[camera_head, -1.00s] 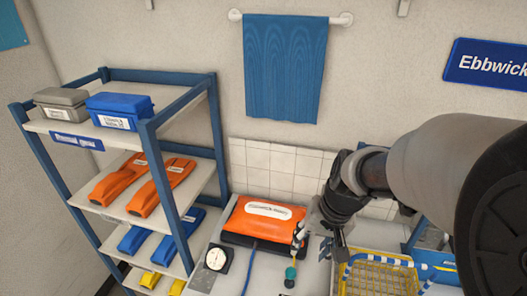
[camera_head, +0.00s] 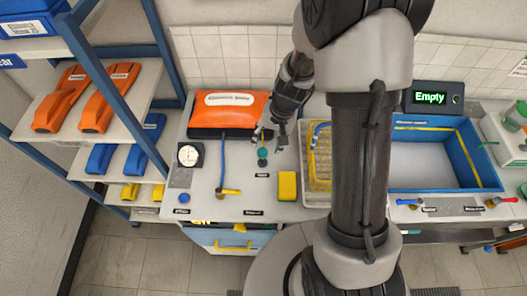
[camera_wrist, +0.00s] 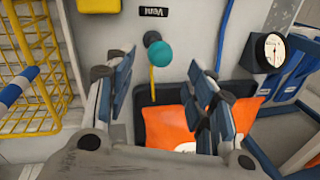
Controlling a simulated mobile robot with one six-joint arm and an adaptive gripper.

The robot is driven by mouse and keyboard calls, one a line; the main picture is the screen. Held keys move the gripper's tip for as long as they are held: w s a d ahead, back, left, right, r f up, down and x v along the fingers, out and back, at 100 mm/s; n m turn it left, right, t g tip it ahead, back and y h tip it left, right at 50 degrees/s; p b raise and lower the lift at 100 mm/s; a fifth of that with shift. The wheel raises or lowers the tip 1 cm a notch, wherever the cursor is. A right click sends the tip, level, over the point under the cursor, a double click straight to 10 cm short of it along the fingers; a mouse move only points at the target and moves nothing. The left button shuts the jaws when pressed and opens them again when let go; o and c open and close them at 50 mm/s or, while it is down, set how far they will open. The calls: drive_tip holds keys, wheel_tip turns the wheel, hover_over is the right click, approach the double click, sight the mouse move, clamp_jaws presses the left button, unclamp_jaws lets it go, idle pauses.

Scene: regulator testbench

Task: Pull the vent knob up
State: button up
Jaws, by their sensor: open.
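The vent knob is a round teal knob (camera_head: 262,155) on the grey bench top, seen in the head view just below my gripper. In the wrist view the teal knob (camera_wrist: 161,53) shows near the top centre, close to the upside-down "Vent" label (camera_wrist: 151,12). My gripper (camera_head: 268,137) is open and empty above the knob. In the wrist view its two padded fingers (camera_wrist: 160,72) stand apart, with the knob in line with the gap between them. I cannot tell whether the knob lies within finger depth.
An orange pouch (camera_head: 228,112) lies behind the knob to the left, with a gauge (camera_head: 188,155) beside it. A yellow-handled valve (camera_head: 229,192) and a yellow sponge (camera_head: 287,186) are in front. A yellow wire basket (camera_head: 318,160) stands close on the right.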

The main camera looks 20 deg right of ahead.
sight(264, 151)
drive_tip(key=b+x, duration=0.1)
drive_tip(key=x, duration=0.5)
drive_tip(key=shift+w+a+f+b, duration=0.1)
drive_tip(key=shift+f+b, duration=0.15)
drive_tip(key=shift+b, duration=0.1)
clamp_jaws()
idle(0.3)
